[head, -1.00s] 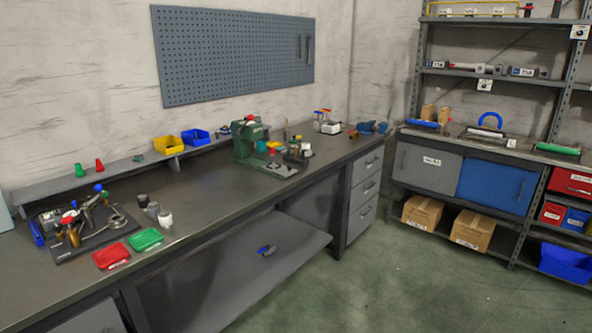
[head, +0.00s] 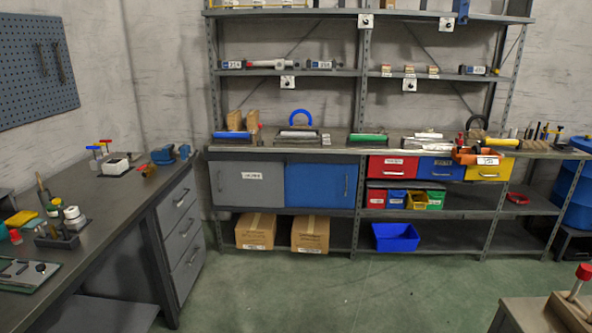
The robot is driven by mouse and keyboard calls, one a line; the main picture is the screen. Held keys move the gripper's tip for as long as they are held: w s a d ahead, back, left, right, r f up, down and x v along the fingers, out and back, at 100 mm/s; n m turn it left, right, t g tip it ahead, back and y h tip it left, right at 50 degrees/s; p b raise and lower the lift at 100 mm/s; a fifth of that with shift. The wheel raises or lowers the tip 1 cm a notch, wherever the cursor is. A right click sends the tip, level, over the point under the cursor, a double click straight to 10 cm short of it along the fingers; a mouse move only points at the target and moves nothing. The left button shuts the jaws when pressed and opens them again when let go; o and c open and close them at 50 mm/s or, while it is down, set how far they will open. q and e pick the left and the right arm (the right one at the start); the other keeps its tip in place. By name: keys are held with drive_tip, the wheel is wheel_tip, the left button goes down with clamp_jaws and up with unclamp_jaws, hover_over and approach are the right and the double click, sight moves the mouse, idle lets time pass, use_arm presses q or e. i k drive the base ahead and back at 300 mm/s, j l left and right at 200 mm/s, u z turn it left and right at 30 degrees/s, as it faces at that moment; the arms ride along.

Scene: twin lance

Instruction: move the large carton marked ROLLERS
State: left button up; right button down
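Two brown cardboard cartons stand side by side on the bottom shelf of the rack, below the cabinet with grey and blue doors. The left carton (head: 256,230) and the right carton (head: 310,233) look about the same size, with a small gap between them. Each has a small white label low on its front. The print is too small to read, so I cannot tell which one is marked ROLLERS. Neither of my grippers is in view.
A blue bin (head: 395,238) sits right of the cartons on the bottom shelf. The grey drawer bench (head: 177,240) stands at the left. A small table (head: 520,315) with a red-knobbed thing is at the lower right. The green floor (head: 340,295) before the rack is clear.

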sight(253, 231)
drive_tip(key=i+u, duration=0.1)
drive_tip(key=i, duration=0.65)
drive_tip(key=i+l, duration=0.2)
drive_tip(key=i, duration=0.5)
drive_tip(key=i+l+u, duration=0.15)
drive_tip(key=i, duration=0.55)
